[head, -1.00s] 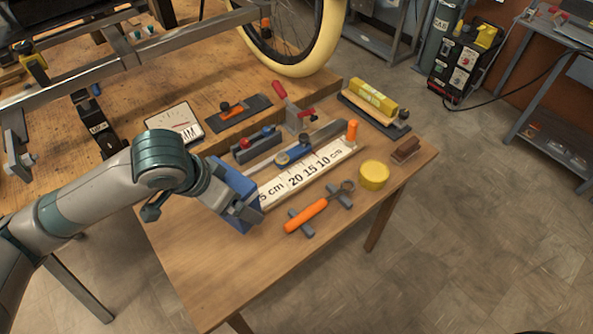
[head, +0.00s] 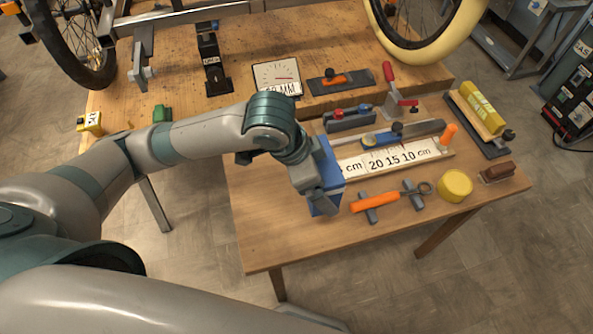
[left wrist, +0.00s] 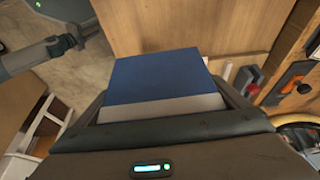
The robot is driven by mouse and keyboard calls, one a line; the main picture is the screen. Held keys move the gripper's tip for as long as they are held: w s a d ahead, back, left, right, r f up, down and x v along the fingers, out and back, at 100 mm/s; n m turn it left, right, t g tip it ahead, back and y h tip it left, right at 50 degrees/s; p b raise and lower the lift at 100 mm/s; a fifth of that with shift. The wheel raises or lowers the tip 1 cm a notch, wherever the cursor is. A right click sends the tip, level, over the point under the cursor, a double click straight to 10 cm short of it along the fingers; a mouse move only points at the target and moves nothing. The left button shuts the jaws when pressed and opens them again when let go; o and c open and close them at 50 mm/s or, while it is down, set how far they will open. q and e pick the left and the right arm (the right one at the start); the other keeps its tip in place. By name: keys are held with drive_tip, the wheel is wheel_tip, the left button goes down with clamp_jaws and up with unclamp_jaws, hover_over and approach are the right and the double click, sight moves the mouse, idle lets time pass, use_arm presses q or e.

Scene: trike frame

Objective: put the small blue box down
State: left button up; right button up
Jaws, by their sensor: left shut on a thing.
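The small blue box (head: 327,168) is in my left gripper (head: 318,190) over the left part of the small wooden table, beside the left end of the white ruler board. My left gripper is shut on it. In the left wrist view the blue box (left wrist: 160,78) stands out between the dark jaws, with bare wood and floor beyond it. The gripper hides part of the box in the head view. I cannot tell whether its underside touches the table. My right gripper is not in view.
The ruler board (head: 390,158) lies right of the box. An orange-handled tool (head: 375,203) on grey rests and a yellow round tin (head: 455,185) lie nearer the front right. The table's front-left area (head: 270,225) is bare. A larger bench (head: 180,60) with the trike frame stands behind.

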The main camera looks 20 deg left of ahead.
use_arm(q)
hover_over(285, 185)
wheel_tip(285, 185, down, 6)
drive_tip(key=shift+d+f+p, duration=0.1)
drive_tip(key=shift+d+p, duration=0.05)
drive_tip(key=shift+p, duration=0.3)
drive_tip(key=shift+f, duration=0.4)
wheel_tip(285, 185, down, 3)
drive_tip(key=shift+f+p, duration=0.2)
drive_tip(key=shift+p, duration=0.15)
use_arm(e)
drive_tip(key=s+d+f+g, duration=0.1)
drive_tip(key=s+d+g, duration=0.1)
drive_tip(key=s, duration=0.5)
use_arm(q)
drive_tip(key=o, duration=0.7)
drive_tip(key=shift+f, duration=0.15)
drive_tip(key=shift+o, duration=0.6)
drive_tip(key=shift+a+r, duration=0.3)
drive_tip(key=shift+r, duration=0.25)
drive_tip(key=v, duration=1.1)
drive_tip(key=shift+b, duration=0.4)
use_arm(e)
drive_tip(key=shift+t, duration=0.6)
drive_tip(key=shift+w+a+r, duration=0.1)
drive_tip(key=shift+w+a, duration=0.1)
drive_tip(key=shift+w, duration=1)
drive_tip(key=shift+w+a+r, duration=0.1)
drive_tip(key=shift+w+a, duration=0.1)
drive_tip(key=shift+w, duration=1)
